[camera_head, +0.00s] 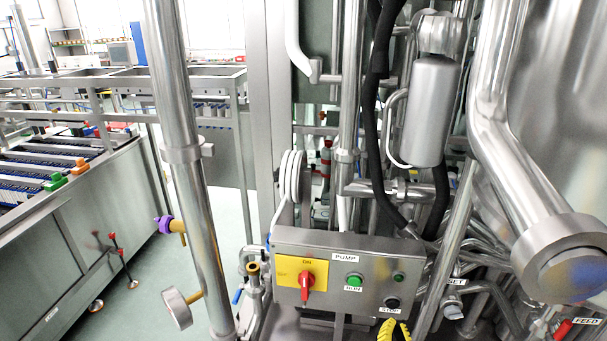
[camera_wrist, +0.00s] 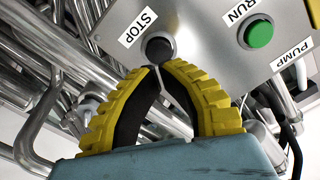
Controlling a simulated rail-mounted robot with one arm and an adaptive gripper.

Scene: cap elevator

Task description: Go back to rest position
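My gripper (camera_head: 393,325) shows at the bottom edge of the head view, just below the black STOP button (camera_head: 392,302) on the pump control panel (camera_head: 330,254). In the wrist view my gripper (camera_wrist: 158,68) has two yellow, ridged fingers with black inner faces. The fingertips meet, with nothing seen between them. They are close to the black STOP button (camera_wrist: 160,50); I cannot tell whether they touch it. The green RUN button (camera_wrist: 259,33) is to the right in the wrist view. My arm behind the gripper is out of the head view.
The panel also carries a red switch on a yellow plate (camera_head: 301,279). Steel pipes (camera_head: 511,150), a cylinder (camera_head: 432,109) and black hoses (camera_head: 378,120) crowd around and above it. A vertical pipe (camera_head: 187,150) stands at the left. Open floor (camera_head: 140,285) lies beyond it.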

